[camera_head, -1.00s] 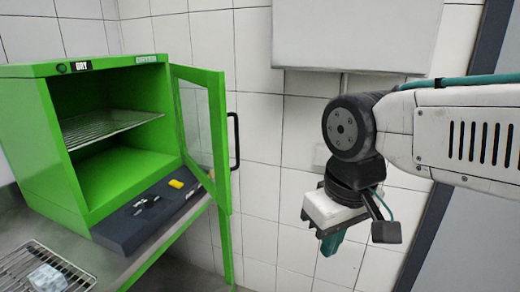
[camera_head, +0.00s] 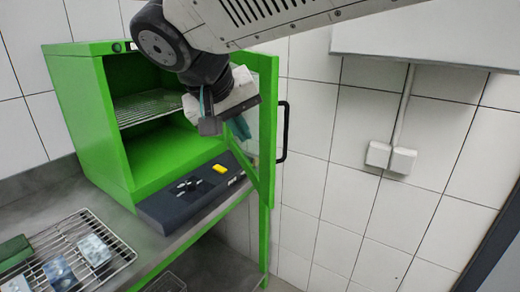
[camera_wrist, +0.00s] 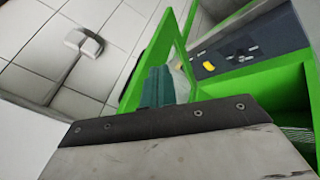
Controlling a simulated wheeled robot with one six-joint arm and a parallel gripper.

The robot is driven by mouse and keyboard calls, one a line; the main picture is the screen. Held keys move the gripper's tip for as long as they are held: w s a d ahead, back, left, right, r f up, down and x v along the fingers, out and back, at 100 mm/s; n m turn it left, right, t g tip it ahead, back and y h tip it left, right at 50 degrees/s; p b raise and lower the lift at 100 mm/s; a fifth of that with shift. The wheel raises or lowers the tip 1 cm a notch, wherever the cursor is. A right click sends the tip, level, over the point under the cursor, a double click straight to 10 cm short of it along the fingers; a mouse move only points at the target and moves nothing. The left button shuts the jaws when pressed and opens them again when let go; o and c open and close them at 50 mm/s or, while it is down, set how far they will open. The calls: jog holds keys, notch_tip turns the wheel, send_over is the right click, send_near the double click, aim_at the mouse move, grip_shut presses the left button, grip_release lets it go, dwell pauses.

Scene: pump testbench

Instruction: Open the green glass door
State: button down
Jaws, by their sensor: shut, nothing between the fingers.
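The green glass door (camera_head: 267,165) stands wide open, swung out to the right of the green dryer cabinet (camera_head: 88,120). Its black handle (camera_head: 284,130) is on the outer face, towards the tiled wall. My gripper (camera_head: 240,127) is at the inner, left side of the door, in front of the cabinet opening. Its teal fingers are shut and empty. In the wrist view the fingers (camera_wrist: 160,86) point towards the door (camera_wrist: 178,28) and overlap its frame; I cannot tell whether they touch it.
A dark control panel with a yellow switch (camera_head: 220,168) sits below the cabinet opening. A wire rack (camera_head: 70,250) with several small blocks lies on the grey bench at the left. Wall sockets (camera_head: 390,157) are at the right. A wire shelf (camera_head: 148,106) is inside the cabinet.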

jog(key=shift+t, duration=0.3)
jog(key=x, duration=0.7)
jog(key=w+x, duration=0.1)
jog(key=x, duration=0.2)
jog(key=shift+w+d+r, duration=0.15)
jog(key=shift+w+d, duration=0.05)
jog(key=shift+w, duration=0.05)
